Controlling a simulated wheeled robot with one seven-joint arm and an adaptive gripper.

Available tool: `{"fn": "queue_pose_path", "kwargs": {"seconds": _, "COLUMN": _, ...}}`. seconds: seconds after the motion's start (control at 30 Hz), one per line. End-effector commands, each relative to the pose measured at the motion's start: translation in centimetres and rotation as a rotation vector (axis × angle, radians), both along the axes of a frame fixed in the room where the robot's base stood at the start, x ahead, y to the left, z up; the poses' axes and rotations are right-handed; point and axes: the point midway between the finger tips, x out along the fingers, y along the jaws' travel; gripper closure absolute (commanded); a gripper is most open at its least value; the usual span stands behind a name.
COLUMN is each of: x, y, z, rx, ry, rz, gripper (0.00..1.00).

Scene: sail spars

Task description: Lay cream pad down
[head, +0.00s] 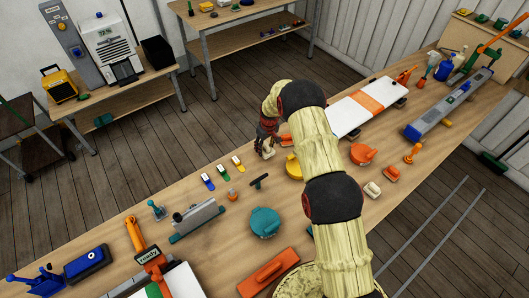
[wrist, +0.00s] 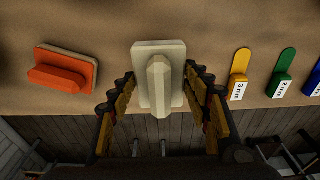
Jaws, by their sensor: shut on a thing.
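The cream pad (wrist: 158,80), a pale flat block with a raised ridge grip, sits between the fingers of my gripper (wrist: 160,78) in the wrist view. The gripper is shut on its ridge. In the head view my gripper (head: 267,143) is low over the far edge of the workbench (head: 110,232), just right of the yellow tag. The pad is too small and covered there to make out clearly. I cannot tell whether its underside touches the bench.
An orange pad (wrist: 65,70) lies left of the cream pad in the wrist view. Yellow (wrist: 239,74), green (wrist: 281,72) and blue tags lie to the right. A cream block (head: 372,189) lies right of my arm. Bare bench surrounds the held pad.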

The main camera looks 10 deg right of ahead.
Motion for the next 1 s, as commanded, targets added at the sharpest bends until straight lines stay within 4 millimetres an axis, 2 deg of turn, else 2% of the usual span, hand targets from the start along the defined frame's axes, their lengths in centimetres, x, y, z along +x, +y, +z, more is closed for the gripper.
{"fn": "queue_pose_path", "kwargs": {"seconds": 0.07, "x": 0.0, "y": 0.6, "z": -1.1, "rx": 0.0, "ry": 0.003, "rz": 0.002, "gripper": 0.79}}
{"fn": "queue_pose_path", "kwargs": {"seconds": 0.23, "x": 0.0, "y": 0.4, "z": -3.3, "rx": 0.0, "ry": 0.003, "rz": 0.0, "gripper": 0.79}}
{"fn": "queue_pose_path", "kwargs": {"seconds": 0.67, "x": 0.1, "y": 0.4, "z": -4.0, "rx": 0.0, "ry": 0.001, "rz": 0.0, "gripper": 0.79}}
{"fn": "queue_pose_path", "kwargs": {"seconds": 0.7, "x": 0.0, "y": 0.4, "z": -3.9, "rx": 0.0, "ry": 0.001, "rz": 0.0, "gripper": 0.49}}
{"fn": "queue_pose_path", "kwargs": {"seconds": 1.0, "x": 0.0, "y": 0.4, "z": -3.8, "rx": 0.0, "ry": 0.001, "rz": 0.0, "gripper": 0.33}}
